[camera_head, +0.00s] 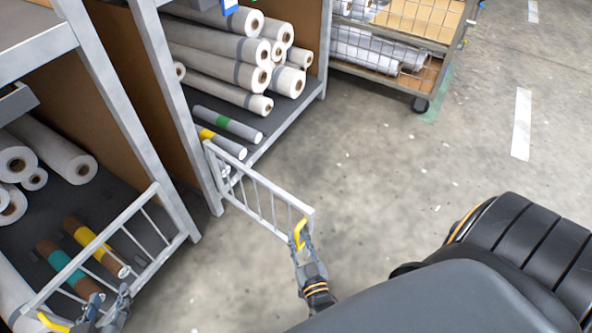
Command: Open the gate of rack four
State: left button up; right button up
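A grey barred gate (262,197) stands swung out from the middle rack bay, at an angle to its front. Its yellow handle (300,233) is at its free end. My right gripper (302,247) is at this handle, its fingers closed around the lower part. A second grey gate (150,222) stands across the front of the left rack bay. Its yellow handle (52,323) shows at the bottom left edge. My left gripper (108,298) is just right of that handle, in front of the bars, with its fingers apart and apparently empty. No rack number is readable.
White rolls (240,60) and several colour-banded rolls (228,124) lie in the middle bay. More rolls (45,150) lie in the left bay. A wheeled mesh cart (400,45) stands at the back. The concrete floor (400,170) right of the open gate is clear.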

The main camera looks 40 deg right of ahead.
jog(key=shift+w+a+r, duration=0.1)
jog(key=shift+a, duration=0.1)
jog(key=v, duration=0.7)
jog(key=shift+s, duration=0.2)
dwell(0.4)
